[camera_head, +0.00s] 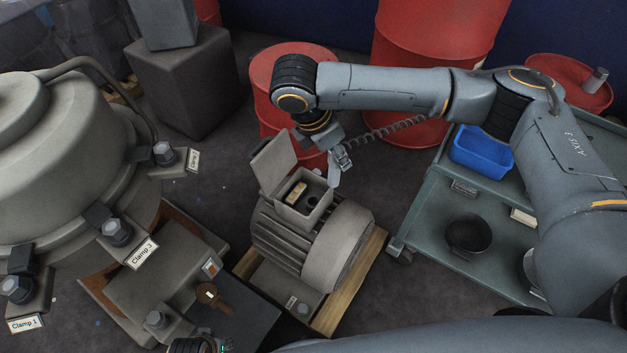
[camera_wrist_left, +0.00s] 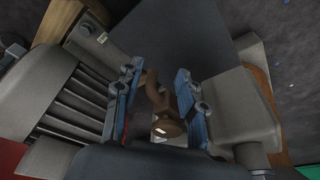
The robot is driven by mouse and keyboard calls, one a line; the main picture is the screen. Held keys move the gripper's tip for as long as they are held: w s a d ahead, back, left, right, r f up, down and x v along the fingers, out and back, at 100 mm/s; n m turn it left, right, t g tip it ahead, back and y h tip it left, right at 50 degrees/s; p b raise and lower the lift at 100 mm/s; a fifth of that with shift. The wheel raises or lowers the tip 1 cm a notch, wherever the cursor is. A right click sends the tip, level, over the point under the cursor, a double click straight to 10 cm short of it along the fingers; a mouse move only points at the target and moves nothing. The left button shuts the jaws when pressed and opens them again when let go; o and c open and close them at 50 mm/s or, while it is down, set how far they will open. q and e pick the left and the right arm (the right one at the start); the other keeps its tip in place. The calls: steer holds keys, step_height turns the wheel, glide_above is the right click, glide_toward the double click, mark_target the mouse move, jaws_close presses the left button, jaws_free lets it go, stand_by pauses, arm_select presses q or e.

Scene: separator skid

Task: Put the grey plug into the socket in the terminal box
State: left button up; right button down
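The terminal box (camera_head: 318,212) sits on top of the grey motor (camera_head: 340,245), its lid (camera_head: 273,165) raised. Inside are a yellowish block (camera_head: 297,191) and a dark round socket (camera_head: 312,202). My right gripper (camera_head: 341,158) is just above and to the right of the box. It looks shut on the grey plug (camera_head: 334,174), a small light-grey piece below its fingers, above the box's far right rim. A coiled cable (camera_head: 385,131) runs right from there. My left gripper (camera_wrist_left: 157,105) is open and empty, with a brown handle (camera_wrist_left: 167,127) beyond its fingers; it barely shows at the head view's bottom edge.
A vessel with clamps (camera_head: 55,130) stands at the left. The brown handle (camera_head: 213,297) is left of the motor's wooden base (camera_head: 352,292). Red drums (camera_head: 430,60) stand behind. A trolley (camera_head: 430,215) at the right carries a blue bin (camera_head: 481,153) and a black cup (camera_head: 468,235).

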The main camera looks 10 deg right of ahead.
arm_select(q)
steer(key=w+d+r+t+h+b, duration=0.2)
steer(key=w+r+t+b, duration=0.6)
steer(key=r, duration=0.5)
steer(key=w+d+r+t+h+b, duration=0.2)
steer(key=w+d+r+t+b, duration=0.2)
steer(key=w+r+t+b, duration=0.4)
steer(key=shift+w+d+r+m+h+b, duration=0.3)
steer(key=shift+w+r+b, duration=0.15)
steer(key=shift+r+b, duration=2)
arm_select(e)
steer(key=w+a+f+n+t+y, duration=0.1)
steer(key=w+f+n+y, duration=0.2)
steer(key=f+n, duration=0.6)
steer(key=w+a+f+n+t+y, duration=0.1)
steer(key=w+f+n+t+y, duration=0.1)
steer(key=w+f+n, duration=0.4)
steer(key=shift+w+a+f+n+y+p, duration=0.4)
steer(key=shift+f+n, duration=1.3)
steer(key=shift+f, duration=1.55)
arm_select(q)
steer(key=shift+r, duration=0.3)
steer(key=shift+f, duration=0.1)
